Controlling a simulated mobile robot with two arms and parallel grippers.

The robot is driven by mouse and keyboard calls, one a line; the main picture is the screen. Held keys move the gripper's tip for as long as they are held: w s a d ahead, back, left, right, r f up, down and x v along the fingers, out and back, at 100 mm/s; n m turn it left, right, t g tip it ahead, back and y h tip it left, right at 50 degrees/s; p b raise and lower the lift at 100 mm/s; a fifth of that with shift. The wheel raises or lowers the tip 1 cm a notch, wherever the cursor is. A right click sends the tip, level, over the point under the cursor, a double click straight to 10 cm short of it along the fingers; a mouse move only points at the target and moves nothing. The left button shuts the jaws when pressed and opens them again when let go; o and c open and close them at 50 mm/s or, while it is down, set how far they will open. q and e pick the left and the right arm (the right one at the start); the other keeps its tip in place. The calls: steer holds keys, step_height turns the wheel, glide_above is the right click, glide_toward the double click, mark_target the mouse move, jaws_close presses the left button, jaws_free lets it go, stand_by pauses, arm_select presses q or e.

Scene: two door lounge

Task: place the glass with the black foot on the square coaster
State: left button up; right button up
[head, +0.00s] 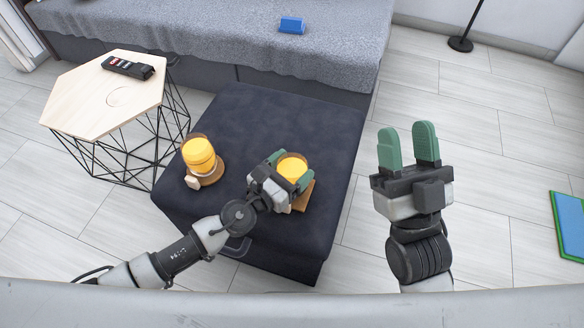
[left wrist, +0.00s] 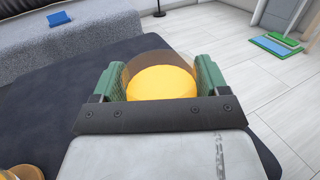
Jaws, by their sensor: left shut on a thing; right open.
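A glass with orange-yellow content (head: 292,167) is held between the green fingers of my left gripper (head: 284,172). It also shows in the left wrist view (left wrist: 162,82). Its foot is hidden, so I cannot see the foot's colour. The square wooden coaster (head: 304,197) shows just below the glass on the dark ottoman (head: 270,115); I cannot tell whether the glass touches it. A second glass (head: 199,155) with similar content stands on a round wooden coaster (head: 211,178) to the left. My right gripper (head: 407,135) is open and empty, right of the ottoman.
A small pale object (head: 192,183) lies by the round coaster. A hexagonal side table (head: 90,95) with a dark remote (head: 128,67) stands at left. A grey sofa (head: 210,40) bears a blue object (head: 291,25). The ottoman's back part is clear.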

arm_select(q)
steer(key=shift+f, duration=0.1)
steer(key=o, duration=1)
arm_select(e)
steer(key=shift+s+r+t+y, duration=0.25)
steer(key=shift+s+t+y, duration=0.05)
steer(key=shift+s+t, duration=0.1)
steer(key=shift+w, duration=0.15)
